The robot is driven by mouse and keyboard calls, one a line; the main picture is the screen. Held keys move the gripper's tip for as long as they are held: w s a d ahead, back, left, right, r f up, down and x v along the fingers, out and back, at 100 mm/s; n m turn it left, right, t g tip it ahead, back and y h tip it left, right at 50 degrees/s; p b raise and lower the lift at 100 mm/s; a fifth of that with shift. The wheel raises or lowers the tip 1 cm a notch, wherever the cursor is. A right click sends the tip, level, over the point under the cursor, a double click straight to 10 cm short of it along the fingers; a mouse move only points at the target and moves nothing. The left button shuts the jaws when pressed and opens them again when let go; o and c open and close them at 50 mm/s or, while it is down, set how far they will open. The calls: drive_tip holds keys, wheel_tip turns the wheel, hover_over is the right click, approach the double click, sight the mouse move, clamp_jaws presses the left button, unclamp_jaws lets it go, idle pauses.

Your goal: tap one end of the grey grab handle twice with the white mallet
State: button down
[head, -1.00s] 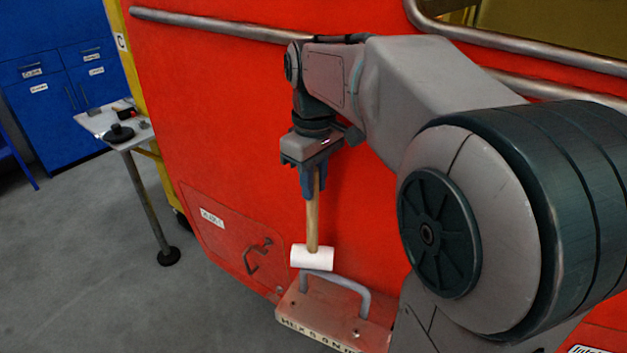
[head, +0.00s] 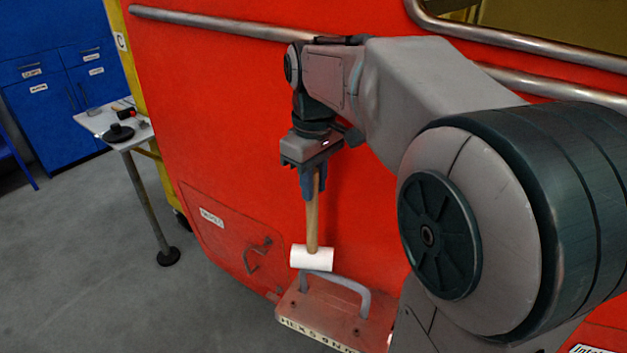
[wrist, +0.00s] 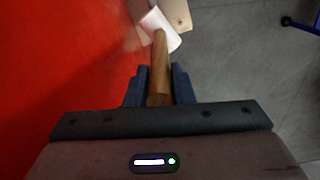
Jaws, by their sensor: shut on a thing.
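The white mallet (head: 312,258) hangs head down from my gripper (head: 314,185), which is shut on its wooden handle. The mallet's white head also shows in the wrist view (wrist: 161,27), beyond the gripper fingers (wrist: 160,90). The grey grab handle (head: 345,284) stands on a reddish step plate at the foot of the red nosecone. The mallet head is at the handle's left end in the head view, just above or touching it; I cannot tell which. In the wrist view the grab handle is not clearly visible.
The red nosecone wall (head: 240,120) rises close behind my gripper, with a long grey rail (head: 210,24) across it. A small table (head: 110,122) with tools stands at the left, before blue cabinets (head: 60,85). Grey floor at the left is free.

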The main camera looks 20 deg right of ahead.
drive_tip(key=shift+f, duration=0.35)
idle(0.9)
drive_tip(key=shift+r+p, duration=2.35)
drive_tip(key=shift+r, duration=0.75)
drive_tip(key=shift+f, duration=0.1)
